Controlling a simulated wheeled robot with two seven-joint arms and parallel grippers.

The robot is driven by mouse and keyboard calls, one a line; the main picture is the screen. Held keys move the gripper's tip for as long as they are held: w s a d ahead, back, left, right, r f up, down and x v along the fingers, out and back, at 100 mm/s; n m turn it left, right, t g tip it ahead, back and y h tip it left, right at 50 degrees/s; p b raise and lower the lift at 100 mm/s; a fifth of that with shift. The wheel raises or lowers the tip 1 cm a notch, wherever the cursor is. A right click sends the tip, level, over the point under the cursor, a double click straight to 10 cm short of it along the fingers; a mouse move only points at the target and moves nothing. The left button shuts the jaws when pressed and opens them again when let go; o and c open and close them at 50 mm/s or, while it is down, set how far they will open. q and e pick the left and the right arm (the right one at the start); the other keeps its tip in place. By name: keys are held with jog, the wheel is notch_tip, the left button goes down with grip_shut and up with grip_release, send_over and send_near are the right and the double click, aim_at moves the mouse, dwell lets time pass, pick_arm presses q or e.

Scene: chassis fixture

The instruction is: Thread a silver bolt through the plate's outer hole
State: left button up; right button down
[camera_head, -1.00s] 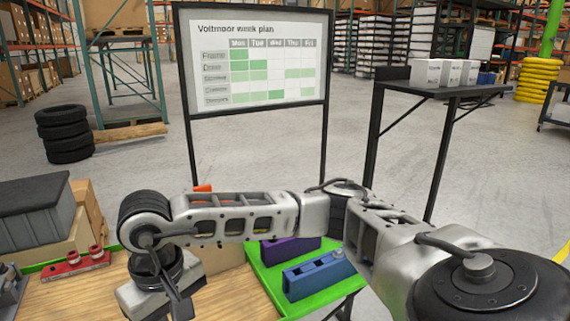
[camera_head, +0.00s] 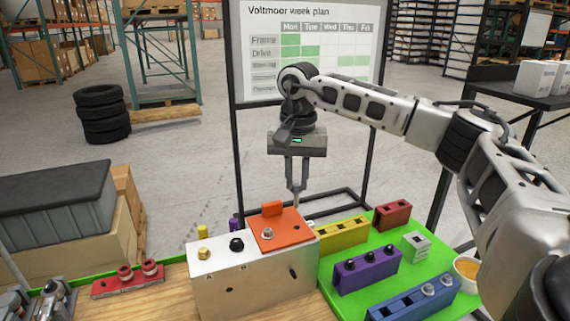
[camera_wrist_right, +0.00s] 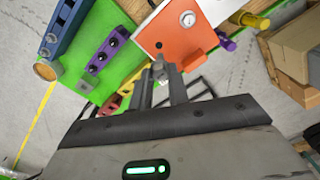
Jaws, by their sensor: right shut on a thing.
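The orange plate (camera_head: 285,238) lies on the right end of the light metal chassis block (camera_head: 255,290). A silver bolt (camera_head: 268,233) sits in the plate's near left part; its head also shows in the wrist view (camera_wrist_right: 187,19). My right gripper (camera_head: 296,192) points down at the plate's far right side. It is shut on a small silver bolt (camera_wrist_right: 160,69), which shows between the fingertips in the wrist view.
A black bolt (camera_head: 237,244) and a brass bolt (camera_head: 203,254) stand on the block's top. To the right, a green mat (camera_head: 345,301) carries yellow, purple (camera_head: 367,270), blue (camera_head: 415,300) and red blocks. A red bracket (camera_head: 128,280) lies to the left.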

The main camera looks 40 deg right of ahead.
aim_at(299, 183)
jog(key=shift+d+r, duration=0.1)
jog(key=shift+d, duration=0.1)
jog(key=shift+s+f, duration=0.1)
jog(key=shift+f, duration=0.15)
jog(key=shift+f+b, duration=0.35)
jog(key=shift+f, duration=0.15)
notch_tip(299, 183, down, 2)
jog(key=shift+f+b, duration=0.1)
jog(key=shift+b, duration=0.65)
jog(key=shift+f+b, duration=0.45)
jog(key=shift+f, duration=0.05)
pick_arm(q)
jog(key=shift+s+d+f, duration=0.15)
jog(key=shift+d+f, duration=0.3)
jog(key=shift+f, duration=0.35)
pick_arm(e)
jog(key=shift+f, duration=0.15)
pick_arm(q)
jog(key=shift+s+a+f+b, duration=0.1)
jog(key=shift+f+b, duration=0.2)
jog(key=shift+f, duration=0.15)
pick_arm(e)
jog(key=shift+f, duration=0.55)
